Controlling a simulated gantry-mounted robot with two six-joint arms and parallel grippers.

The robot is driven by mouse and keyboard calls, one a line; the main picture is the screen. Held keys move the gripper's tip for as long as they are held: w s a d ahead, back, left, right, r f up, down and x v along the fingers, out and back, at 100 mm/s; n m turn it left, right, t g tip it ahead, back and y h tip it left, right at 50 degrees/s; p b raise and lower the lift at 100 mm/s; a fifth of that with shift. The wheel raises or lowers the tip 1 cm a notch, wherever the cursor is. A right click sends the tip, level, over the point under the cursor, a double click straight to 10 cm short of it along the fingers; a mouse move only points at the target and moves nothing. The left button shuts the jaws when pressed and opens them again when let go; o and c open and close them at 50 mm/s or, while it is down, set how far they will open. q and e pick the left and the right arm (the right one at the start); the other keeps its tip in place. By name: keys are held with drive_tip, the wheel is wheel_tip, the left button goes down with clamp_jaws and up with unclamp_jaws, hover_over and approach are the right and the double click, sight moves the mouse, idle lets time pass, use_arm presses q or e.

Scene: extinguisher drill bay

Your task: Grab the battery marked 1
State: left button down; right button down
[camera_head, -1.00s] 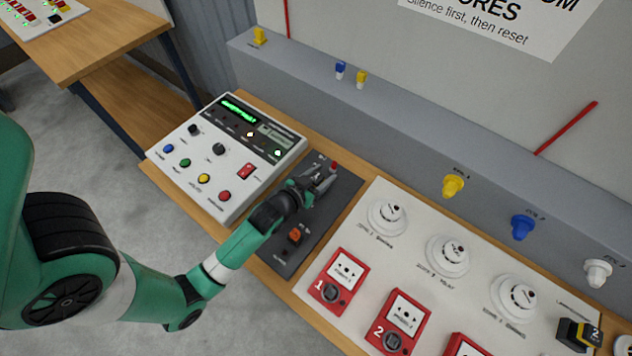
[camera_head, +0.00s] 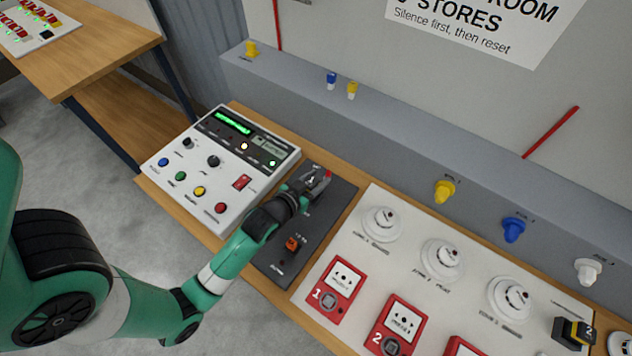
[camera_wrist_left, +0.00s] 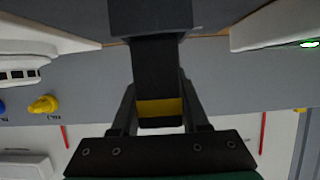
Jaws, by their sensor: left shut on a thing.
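My left gripper (camera_head: 312,184) reaches over the dark grey panel (camera_head: 275,259), beside the white control box. In the left wrist view its fingers are shut on either side of a black battery (camera_wrist_left: 158,68) with a yellow band. No number shows on it from this side, and in the head view the gripper hides most of it. Another black and yellow battery marked 2 (camera_head: 574,332) lies at the right end of the white board. My right gripper is not in view.
The white control box (camera_head: 220,172) with buttons stands just left of the gripper. An orange switch (camera_head: 292,244) is on the panel nearer to me. The white board (camera_head: 371,259) to the right carries round detectors and red call points. A grey ledge (camera_head: 400,150) runs behind.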

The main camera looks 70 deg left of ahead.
use_arm(q)
drive_tip(key=s+d+r+p, duration=0.2)
drive_tip(key=d+r+p, duration=0.8)
drive_tip(key=d, duration=0.3)
drive_tip(key=shift+s+d+r+p, duration=0.15)
drive_tip(key=shift+s+d+p, duration=0.1)
drive_tip(key=shift+d+p, duration=0.15)
